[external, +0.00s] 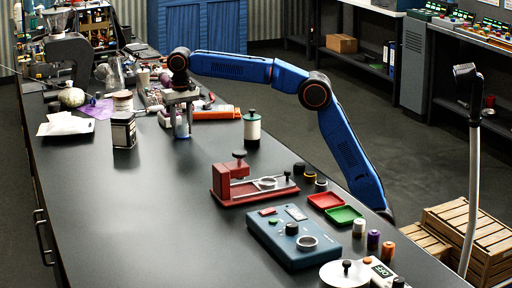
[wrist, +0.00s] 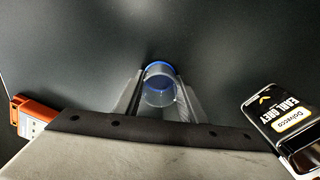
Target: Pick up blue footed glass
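The blue footed glass (wrist: 160,88) is clear with a blue edge at its far end, and it sits between the two fingers of my gripper (wrist: 160,92) in the wrist view. In the external view the glass (external: 181,126) shows upright below my gripper (external: 180,107), on the dark counter. The fingers lie close along both sides of the glass. Whether they touch it cannot be told. The upper part of the glass is partly hidden by my gripper in the external view.
A white and green canister (external: 252,130) stands to the right. The counter (external: 130,210) in front is clear.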

